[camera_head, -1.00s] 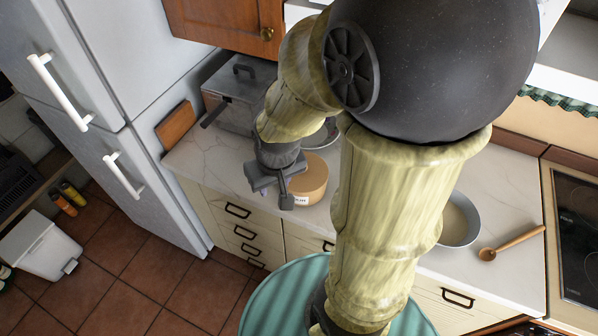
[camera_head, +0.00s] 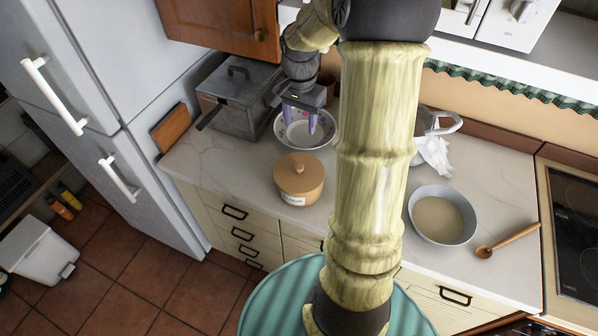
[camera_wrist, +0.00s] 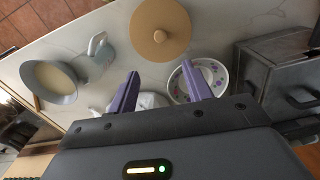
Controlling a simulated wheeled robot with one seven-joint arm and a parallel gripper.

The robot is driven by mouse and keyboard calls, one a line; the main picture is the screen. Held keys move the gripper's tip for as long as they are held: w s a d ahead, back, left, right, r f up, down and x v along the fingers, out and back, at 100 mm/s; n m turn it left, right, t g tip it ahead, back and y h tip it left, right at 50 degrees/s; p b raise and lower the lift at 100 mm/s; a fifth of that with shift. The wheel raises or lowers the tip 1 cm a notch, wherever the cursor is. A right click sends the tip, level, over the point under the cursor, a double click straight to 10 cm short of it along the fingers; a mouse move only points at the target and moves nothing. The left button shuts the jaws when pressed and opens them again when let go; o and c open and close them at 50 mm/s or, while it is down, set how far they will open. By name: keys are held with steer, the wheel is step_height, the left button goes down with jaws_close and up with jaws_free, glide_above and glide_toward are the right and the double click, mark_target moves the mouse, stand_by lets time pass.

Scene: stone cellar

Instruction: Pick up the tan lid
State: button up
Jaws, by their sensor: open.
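The tan lid (camera_head: 299,171) is round with a small knob on top. It sits on a tan pot (camera_head: 300,194) that has a white label, on the counter. In the wrist view the lid (camera_wrist: 172,32) lies beyond my fingertips, at the upper middle. My gripper (camera_head: 311,122) is open and empty, with purple fingers pointing down over the patterned bowl behind the pot. In the wrist view the two fingers of my gripper (camera_wrist: 160,72) are spread apart, touching nothing that I can make out.
A white bowl with a flower pattern (camera_head: 289,136) stands behind the pot. A grey lidded metal box (camera_head: 240,95) is at the left. A grey bowl (camera_head: 442,222), a wooden spoon (camera_head: 512,241) and crumpled white paper (camera_head: 434,158) are at the right. Counter left of the pot is clear.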

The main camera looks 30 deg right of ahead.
steer(key=shift+a, duration=0.1)
steer(key=p, duration=0.3)
glide_above(299, 166)
step_height(299, 166, down, 12)
steer(key=shift+f, duration=0.15)
stand_by(0.4)
steer(key=shift+f+p, duration=0.45)
steer(key=shift+f, duration=0.05)
steer(key=shift+f+p, duration=0.75)
steer(key=shift+f, duration=1.35)
jaws_close()
